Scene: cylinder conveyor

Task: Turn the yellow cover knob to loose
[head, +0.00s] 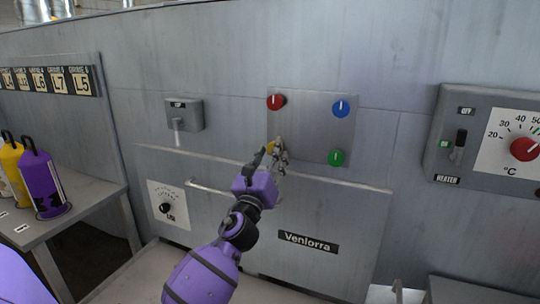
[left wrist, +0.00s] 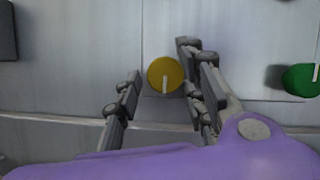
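The yellow cover knob (left wrist: 165,74) is a round disc on the grey panel, with a pale pointer mark that points down in the left wrist view. In the head view only a bit of the yellow knob (head: 271,147) shows behind my gripper. My left gripper (head: 277,150) is in front of the panel's lower left corner. In the left wrist view its fingers (left wrist: 160,80) are apart, one on each side of the yellow knob. I cannot tell whether they touch it. My right gripper is not in view.
Red (head: 276,102), blue (head: 341,109) and green (head: 337,158) knobs share the panel (head: 308,130). Below is a cover (head: 340,215) with a handle bar and the label Venlorra. A heater box (head: 462,140) is at right. A table (head: 85,205) with purple and yellow cylinders stands left.

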